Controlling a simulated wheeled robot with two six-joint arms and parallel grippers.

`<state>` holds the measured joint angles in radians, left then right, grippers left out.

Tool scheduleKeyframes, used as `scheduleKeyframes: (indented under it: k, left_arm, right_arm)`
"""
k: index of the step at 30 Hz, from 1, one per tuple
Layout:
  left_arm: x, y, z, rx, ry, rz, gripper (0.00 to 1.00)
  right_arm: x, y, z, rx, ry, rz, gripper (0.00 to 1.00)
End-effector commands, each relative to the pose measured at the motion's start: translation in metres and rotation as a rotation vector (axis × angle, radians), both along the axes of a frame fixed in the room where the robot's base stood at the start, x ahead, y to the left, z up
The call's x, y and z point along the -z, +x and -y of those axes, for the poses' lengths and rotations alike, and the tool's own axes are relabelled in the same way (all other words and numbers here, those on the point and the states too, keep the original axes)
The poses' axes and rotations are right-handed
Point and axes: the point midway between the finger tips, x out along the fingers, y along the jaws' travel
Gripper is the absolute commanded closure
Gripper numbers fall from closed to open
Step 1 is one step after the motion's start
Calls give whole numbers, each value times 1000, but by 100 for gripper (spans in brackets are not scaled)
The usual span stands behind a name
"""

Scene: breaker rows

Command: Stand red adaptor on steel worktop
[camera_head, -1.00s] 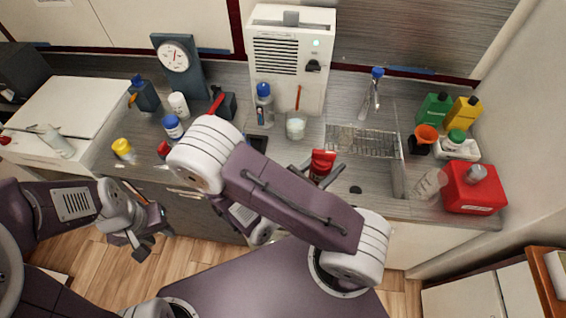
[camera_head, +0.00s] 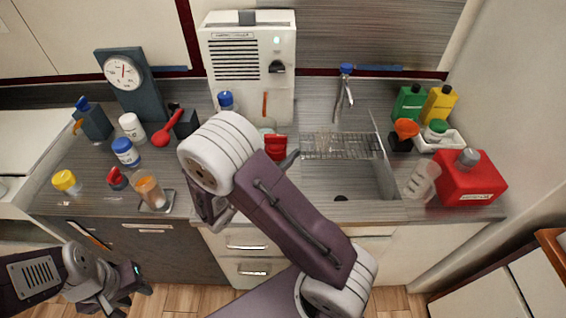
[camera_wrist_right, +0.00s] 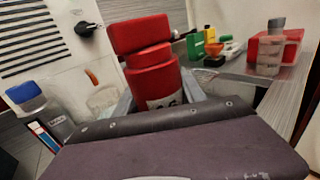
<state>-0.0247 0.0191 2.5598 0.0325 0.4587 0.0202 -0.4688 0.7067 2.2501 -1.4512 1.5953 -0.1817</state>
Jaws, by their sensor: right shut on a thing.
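The red adaptor (camera_head: 276,147) is a stepped red cylinder with a wider block on top and a pale label. My right gripper (camera_wrist_right: 157,97) is shut on it, and it is upright with a slight tilt in the right wrist view (camera_wrist_right: 148,60). In the head view it is just left of the drying rack, above the worktop's sink edge; its lower end is hidden. The steel worktop (camera_head: 82,150) runs along the wall. My left gripper (camera_head: 122,300) hangs low at the bottom left, in front of the cabinets and away from the worktop; its jaw opening is unclear.
A beaker with orange contents (camera_head: 150,188), a small red object (camera_head: 117,179), a yellow-capped jar (camera_head: 66,182) and a blue-capped jar (camera_head: 126,152) crowd the left worktop. The sink (camera_head: 355,178) and rack (camera_head: 335,145) are right. A red canister (camera_head: 470,180) stands far right.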

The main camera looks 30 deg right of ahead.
Motion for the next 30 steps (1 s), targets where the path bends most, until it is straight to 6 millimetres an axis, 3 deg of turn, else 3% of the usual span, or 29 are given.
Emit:
scheduleKeyframes:
  k: [2,9,20,21,23,30]
  left_arm:
    - [1,0,0,0,0,0,64]
    - [8,0,0,0,0,0,64]
    - [10,0,0,0,0,0,64]
    - [10,0,0,0,0,0,64]
    - [9,0,0,0,0,0,64]
    - [9,0,0,0,0,0,64]
  right_arm:
    - [2,0,0,0,-1,-1,100]
    - [39,0,0,0,-3,-2,100]
    - [43,-1,0,0,-1,0,100]
    - [43,-1,0,0,0,0,47]
    - [43,-1,0,0,0,0,31]
    - [43,-1,0,0,0,0,31]
